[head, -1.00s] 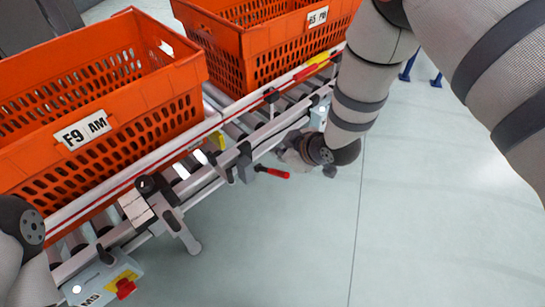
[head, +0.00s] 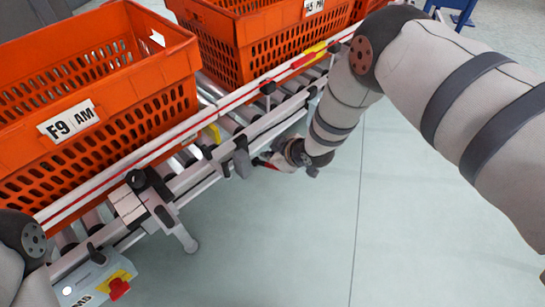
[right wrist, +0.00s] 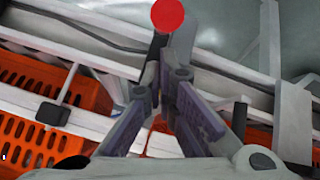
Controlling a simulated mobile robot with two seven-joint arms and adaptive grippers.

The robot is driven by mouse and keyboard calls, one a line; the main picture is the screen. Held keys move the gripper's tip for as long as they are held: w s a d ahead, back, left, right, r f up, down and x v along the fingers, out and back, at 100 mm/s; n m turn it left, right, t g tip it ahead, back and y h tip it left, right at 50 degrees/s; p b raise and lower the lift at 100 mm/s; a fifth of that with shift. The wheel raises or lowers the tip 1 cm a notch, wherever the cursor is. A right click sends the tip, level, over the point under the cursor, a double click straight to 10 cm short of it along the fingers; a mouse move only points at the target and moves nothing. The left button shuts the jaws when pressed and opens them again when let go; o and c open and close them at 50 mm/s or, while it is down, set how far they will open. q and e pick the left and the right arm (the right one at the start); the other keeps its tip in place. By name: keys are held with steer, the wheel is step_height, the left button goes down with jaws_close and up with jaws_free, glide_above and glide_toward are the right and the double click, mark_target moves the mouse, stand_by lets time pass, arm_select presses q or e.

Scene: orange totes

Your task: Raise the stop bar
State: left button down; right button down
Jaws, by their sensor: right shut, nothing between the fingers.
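The red-handled lever (head: 265,164) of the stop bar sits at the conveyor's near side rail, mostly hidden by my right gripper. In the right wrist view a round red knob (right wrist: 168,14) shows just beyond the fingers. My right gripper (head: 260,159) is at the lever beside the rail. In the right wrist view its fingers (right wrist: 172,75) are shut with nothing between them, close to the knob; I cannot tell whether they touch it. A yellow piece (head: 211,134) shows at the rollers between the two totes; I cannot tell whether it is part of the bar. My left gripper is out of view.
An orange tote (head: 150,112) labelled F9 AM stands on the conveyor at left, and another orange tote (head: 235,65) stands farther along. A grey control box (head: 85,285) with a red button (head: 119,288) is at the lower left. The floor at right is clear.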

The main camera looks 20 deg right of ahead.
steer(key=shift+s+d+f, duration=0.1)
steer(key=shift+d+f, duration=0.1)
steer(key=shift+f, duration=0.05)
steer(key=shift+s+f, duration=0.15)
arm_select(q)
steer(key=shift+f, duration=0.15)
arm_select(e)
steer(key=shift+s+d+f+t, duration=0.15)
steer(key=shift+s+f+t, duration=0.05)
steer(key=shift+s+t, duration=0.1)
